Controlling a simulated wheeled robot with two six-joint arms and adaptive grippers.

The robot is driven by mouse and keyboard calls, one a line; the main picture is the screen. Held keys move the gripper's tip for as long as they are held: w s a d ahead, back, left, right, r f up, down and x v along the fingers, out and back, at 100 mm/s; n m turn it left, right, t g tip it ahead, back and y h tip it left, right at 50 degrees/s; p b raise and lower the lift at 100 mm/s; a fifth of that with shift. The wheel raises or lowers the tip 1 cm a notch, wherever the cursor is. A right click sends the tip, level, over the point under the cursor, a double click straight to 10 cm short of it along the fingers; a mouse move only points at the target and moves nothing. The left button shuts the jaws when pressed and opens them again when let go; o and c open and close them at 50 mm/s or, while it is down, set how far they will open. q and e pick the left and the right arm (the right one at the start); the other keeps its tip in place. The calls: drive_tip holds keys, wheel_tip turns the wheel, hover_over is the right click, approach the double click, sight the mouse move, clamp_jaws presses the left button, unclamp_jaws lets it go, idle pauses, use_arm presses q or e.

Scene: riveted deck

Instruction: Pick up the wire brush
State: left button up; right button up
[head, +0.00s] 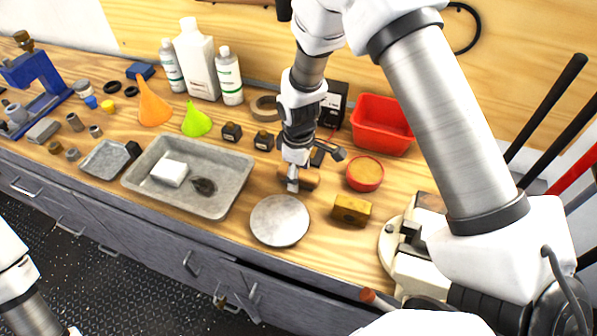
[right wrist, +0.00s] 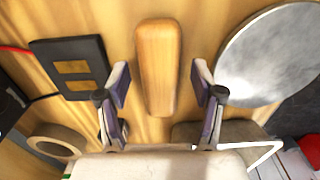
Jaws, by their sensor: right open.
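The wire brush (head: 309,178) lies on the wooden workbench (head: 225,250) behind the round grey disc. In the right wrist view its plain wooden back (right wrist: 158,65) shows as a long rounded block; no bristles are visible. My right gripper (head: 293,182) points down over the brush and hides part of it in the head view. In the right wrist view, the right gripper's fingers (right wrist: 160,82) are open, one on each side of the brush, with gaps between. My left gripper is out of view; only part of the left arm shows at lower left.
The grey disc (head: 280,221) is close in front of the brush. A metal tray (head: 225,205) stands left. A red round tin (head: 364,174), a brass-coloured block (head: 351,209) and a red bin (head: 382,125) stand right. A black plate with two gold pads (right wrist: 70,68) lies nearby.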

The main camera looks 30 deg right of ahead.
drive_tip(key=shift+w+d+f, duration=0.1)
drive_tip(key=shift+w+f, duration=0.1)
drive_tip(key=shift+f, duration=0.3)
drive_tip(key=shift+s+r, duration=0.1)
drive_tip(key=shift+s, duration=0.05)
drive_tip(key=shift+s+r, duration=0.1)
drive_tip(key=shift+s, duration=0.05)
drive_tip(key=c, duration=0.5)
clamp_jaws()
